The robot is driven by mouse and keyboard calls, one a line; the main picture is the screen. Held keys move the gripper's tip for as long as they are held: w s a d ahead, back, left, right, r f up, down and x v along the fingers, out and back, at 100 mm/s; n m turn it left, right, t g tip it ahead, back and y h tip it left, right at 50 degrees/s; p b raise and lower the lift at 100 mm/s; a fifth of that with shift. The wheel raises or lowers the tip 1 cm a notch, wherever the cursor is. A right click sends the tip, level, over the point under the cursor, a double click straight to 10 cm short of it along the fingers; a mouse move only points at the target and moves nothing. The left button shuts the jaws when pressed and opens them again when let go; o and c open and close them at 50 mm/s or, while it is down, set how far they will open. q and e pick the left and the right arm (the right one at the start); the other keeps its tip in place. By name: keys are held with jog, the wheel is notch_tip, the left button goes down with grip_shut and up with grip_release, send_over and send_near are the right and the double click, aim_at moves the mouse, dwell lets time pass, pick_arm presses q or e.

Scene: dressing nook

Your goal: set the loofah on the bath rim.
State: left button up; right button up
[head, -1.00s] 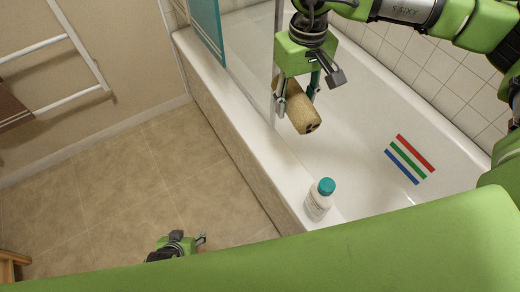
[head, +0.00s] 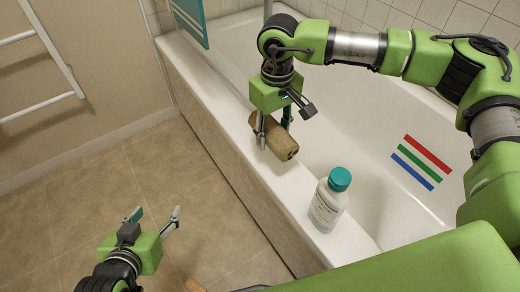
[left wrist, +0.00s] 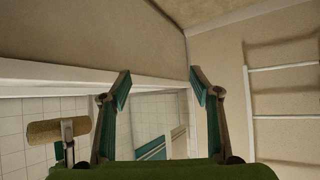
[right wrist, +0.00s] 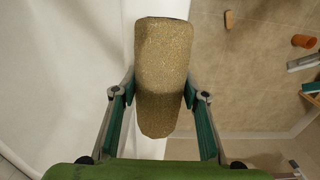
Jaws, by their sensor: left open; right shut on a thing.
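The loofah (head: 275,137) is a tan, rough cylinder held between the fingers of my right gripper (head: 274,127). In the head view it appears over the bath rim (head: 225,100); I cannot tell whether it touches the rim. In the right wrist view the loofah (right wrist: 163,75) lies between both fingers (right wrist: 160,100), with the white bath surface to its left and floor to its right. It also shows in the left wrist view (left wrist: 57,131). My left gripper (head: 154,218) is open and empty above the floor, left of the bath; its spread fingers show in the left wrist view (left wrist: 160,85).
A white bottle with a teal cap (head: 328,200) stands on the rim nearer to me than the loofah. A towel rail (head: 50,60) is on the left wall. An orange cup (right wrist: 304,41) shows on the floor.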

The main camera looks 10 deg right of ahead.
send_over(271, 163)
notch_tip(271, 163, down, 5)
jog(key=shift+d+f+b, duration=0.1)
jog(key=shift+b, duration=0.35)
notch_tip(271, 163, down, 4)
jog(key=shift+r+b, duration=0.15)
jog(key=shift+b, duration=0.3)
pick_arm(q)
jog(key=w+d+r+t+h, duration=0.1)
jog(key=w+d+r+t, duration=0.1)
jog(key=w+r+t, duration=0.3)
notch_tip(271, 163, up, 4)
jog(key=shift+w+d+r+h, duration=0.15)
jog(key=shift+d+r+h, duration=0.05)
jog(key=shift+d+h, duration=0.15)
jog(key=shift+t, duration=0.3)
jog(key=shift+w+r, duration=0.1)
jog(key=shift+r, duration=0.3)
pick_arm(e)
jog(key=o, duration=0.9)
pick_arm(q)
jog(key=shift+d+r, duration=0.1)
